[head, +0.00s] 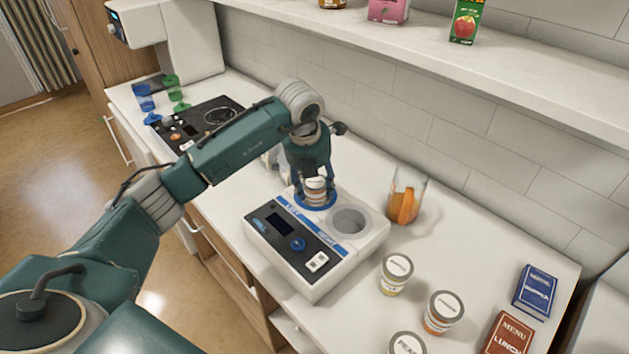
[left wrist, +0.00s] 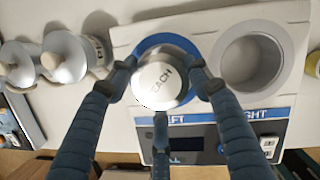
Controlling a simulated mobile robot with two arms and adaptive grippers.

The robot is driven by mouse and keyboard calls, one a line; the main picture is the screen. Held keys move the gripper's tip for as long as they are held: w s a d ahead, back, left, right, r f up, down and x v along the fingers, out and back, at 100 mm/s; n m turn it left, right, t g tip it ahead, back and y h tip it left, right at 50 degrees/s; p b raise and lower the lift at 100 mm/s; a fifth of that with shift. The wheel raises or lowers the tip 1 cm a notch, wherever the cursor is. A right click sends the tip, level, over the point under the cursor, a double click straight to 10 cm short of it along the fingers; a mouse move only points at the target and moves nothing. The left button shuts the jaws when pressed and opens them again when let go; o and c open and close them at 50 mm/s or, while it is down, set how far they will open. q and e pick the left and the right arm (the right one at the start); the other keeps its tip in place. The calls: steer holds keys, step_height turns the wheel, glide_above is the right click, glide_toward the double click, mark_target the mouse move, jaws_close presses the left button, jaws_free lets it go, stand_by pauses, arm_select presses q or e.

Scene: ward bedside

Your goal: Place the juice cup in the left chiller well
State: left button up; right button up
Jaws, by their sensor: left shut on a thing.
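The chiller (head: 283,262) is a white block with a dark panel and two round wells. Its left well has a blue rim (head: 304,206); its right well (head: 348,221) is empty. My left gripper (head: 315,184) points down over the left well, its fingers shut around a small white-lidded cup (head: 317,190). In the left wrist view the cup's lid (left wrist: 160,84) shows letters reading "EACH", and the fingers (left wrist: 161,88) close round it. The cup overlaps the blue ring (left wrist: 150,44); how deep it sits in the well is hidden. My right gripper is not in view.
Several lidded cups (head: 397,266) stand right of the chiller. A clear jug with orange contents (head: 404,207) stands behind it. Menu boxes, one blue (head: 536,290), lie far right. A dark appliance (head: 205,122) is at left. A shelf (head: 430,50) overhangs the back.

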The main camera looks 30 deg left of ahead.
arm_select(q)
steer(key=shift+f, duration=0.1)
steer(key=o, duration=1.3)
steer(key=shift+r, duration=0.4)
steer(key=b+v, duration=0.2)
steer(key=v, duration=0.9)
steer(key=shift+s+d+r+b, duration=0.1)
steer(key=shift+s+r+b, duration=0.1)
steer(key=shift+r+b, duration=0.15)
